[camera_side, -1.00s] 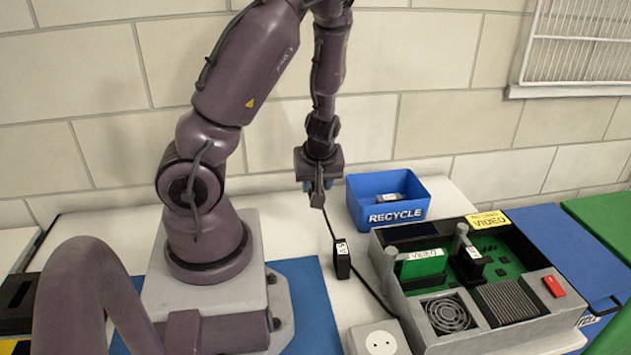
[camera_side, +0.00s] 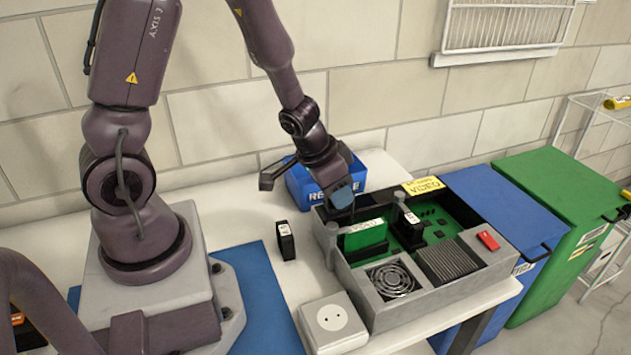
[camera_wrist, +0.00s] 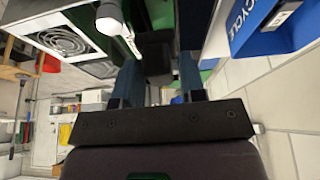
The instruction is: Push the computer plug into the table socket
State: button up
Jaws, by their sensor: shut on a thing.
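The table socket (camera_side: 345,337) is a pale box with a round two-hole face at the table's front, left of the computer case (camera_side: 375,314). My gripper (camera_side: 341,197) is at the case's back left corner, far from the socket. It is shut on a dark piece (camera_wrist: 155,52), which shows between the blue fingers in the wrist view. The piece is probably the computer plug, but its shape and prongs are unclear. I see no cable now. Whether the piece touches the case cannot be told.
A black cartridge (camera_side: 286,243) stands on the white table (camera_side: 250,215) left of the case. A blue recycle box (camera_side: 300,184) is behind my gripper. The case holds a green card (camera_side: 365,236), another black cartridge (camera_side: 409,226) and upright posts. Blue and green bins stand right.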

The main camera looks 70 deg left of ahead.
jog(key=d+m+h, duration=0.1)
jog(key=d+m, duration=0.2)
jog(key=s+d+m+g+h, duration=0.1)
jog(key=d+m, duration=0.2)
jog(key=d+m+h, duration=0.1)
jog(key=d+m, duration=0.2)
jog(key=d, duration=0.1)
jog(key=shift+s+f, duration=0.1)
jog(key=shift+s, duration=0.2)
jog(key=s+d+m+g+h, duration=0.1)
jog(key=s+d+m+g, duration=0.2)
jog(key=s+d+m, duration=0.3)
jog(key=m, duration=0.3)
jog(key=shift+d+f+g+h, duration=0.3)
jog(key=shift+d, duration=0.1)
jog(key=shift+f, duration=2.9)
jog(key=shift+f, duration=0.55)
